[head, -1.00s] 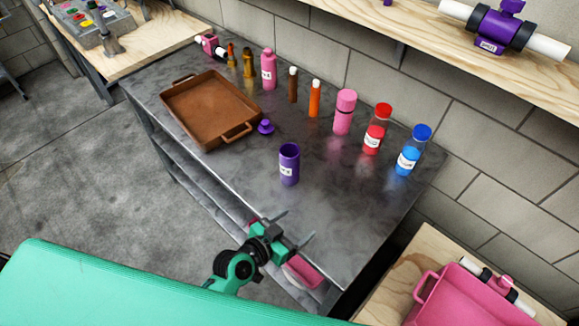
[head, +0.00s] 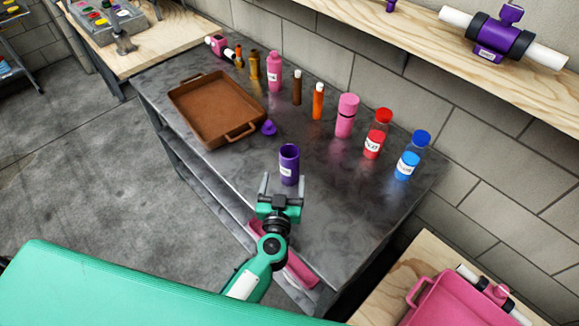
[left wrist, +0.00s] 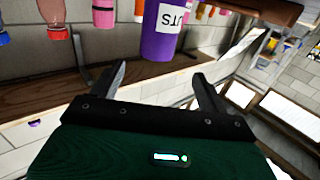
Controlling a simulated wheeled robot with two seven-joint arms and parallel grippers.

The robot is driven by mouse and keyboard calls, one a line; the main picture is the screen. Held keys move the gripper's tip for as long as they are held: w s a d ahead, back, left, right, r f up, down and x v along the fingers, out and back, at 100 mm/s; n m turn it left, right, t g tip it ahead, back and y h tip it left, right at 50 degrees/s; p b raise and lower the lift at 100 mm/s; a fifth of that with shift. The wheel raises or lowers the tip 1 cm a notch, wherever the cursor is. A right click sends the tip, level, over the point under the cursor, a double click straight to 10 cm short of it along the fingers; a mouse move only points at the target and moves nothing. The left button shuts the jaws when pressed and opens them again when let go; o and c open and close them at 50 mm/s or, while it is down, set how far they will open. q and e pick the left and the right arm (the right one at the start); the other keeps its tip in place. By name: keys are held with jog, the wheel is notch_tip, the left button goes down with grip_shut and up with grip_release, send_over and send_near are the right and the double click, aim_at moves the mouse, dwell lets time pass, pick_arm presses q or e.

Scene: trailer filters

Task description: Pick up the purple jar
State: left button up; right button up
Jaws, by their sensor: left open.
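The purple jar (head: 289,164) stands upright and open-topped on the grey metal table, near its front edge, with a white label. A small purple lid (head: 268,127) lies apart from it, beside the brown tray. My left gripper (head: 282,187) is open at the jar's near side, fingers pointing at it. In the left wrist view the jar (left wrist: 172,32) appears upside down beyond the fingertips of my left gripper (left wrist: 160,78), roughly between them. Nothing is held. Whether the fingers touch the jar cannot be told. My right gripper is not in view.
The brown tray (head: 176,98) is left of the jar. Several bottles line the table's back, including pink (head: 346,117), red-capped (head: 376,136) and blue-capped (head: 409,160) ones. A pink bin (head: 420,290) stands at lower right. The table (head: 345,215) is clear right of the jar.

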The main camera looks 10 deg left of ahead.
aim_at(288, 161)
pick_arm(q)
jog(key=w, duration=0.5)
jog(key=shift+w+a, duration=0.2)
jog(key=shift+a, duration=0.05)
jog(key=shift+w+a, duration=0.1)
jog(key=shift+w, duration=2.55)
jog(key=shift+r, duration=0.1)
jog(key=c, duration=1.4)
